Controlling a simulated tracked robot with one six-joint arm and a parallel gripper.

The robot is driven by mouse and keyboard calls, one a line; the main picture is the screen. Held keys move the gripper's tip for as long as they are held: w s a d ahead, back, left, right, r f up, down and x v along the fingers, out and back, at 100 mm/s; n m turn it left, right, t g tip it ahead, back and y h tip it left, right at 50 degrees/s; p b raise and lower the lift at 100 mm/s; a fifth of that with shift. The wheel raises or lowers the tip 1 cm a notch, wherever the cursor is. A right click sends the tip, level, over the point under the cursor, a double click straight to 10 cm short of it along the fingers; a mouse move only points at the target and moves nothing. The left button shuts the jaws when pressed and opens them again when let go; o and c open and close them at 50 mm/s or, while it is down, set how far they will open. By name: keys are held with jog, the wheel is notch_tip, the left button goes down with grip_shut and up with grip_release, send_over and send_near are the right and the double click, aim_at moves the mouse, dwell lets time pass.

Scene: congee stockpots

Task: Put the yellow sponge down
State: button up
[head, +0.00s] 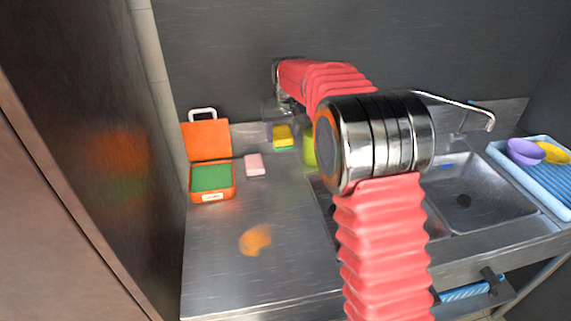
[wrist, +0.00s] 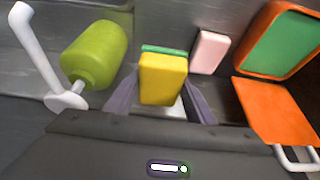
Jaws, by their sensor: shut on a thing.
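The yellow sponge (head: 282,134) has a green layer on one face. In the wrist view the sponge (wrist: 163,80) sits between the two purple fingers of my gripper (wrist: 160,100), which is shut on it. I cannot tell whether the sponge touches the counter.
A pink and white sponge (head: 255,165) lies on the counter, left of the yellow one. An open orange box (head: 212,195) with a green inside stands further left. A green bottle (wrist: 95,55) stands close by. A sink (head: 475,190) and blue rack (head: 540,180) are right.

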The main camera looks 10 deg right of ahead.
jog(key=shift+d, duration=0.5)
jog(key=shift+f, duration=0.25)
send_over(285, 165)
jog(key=s, duration=0.1)
jog(key=shift+s+f, duration=0.1)
jog(key=shift+f, duration=2.15)
jog(key=shift+f, duration=2.45)
jog(key=shift+f, duration=0.1)
jog(key=o, duration=0.9)
jog(key=shift+o, duration=0.2)
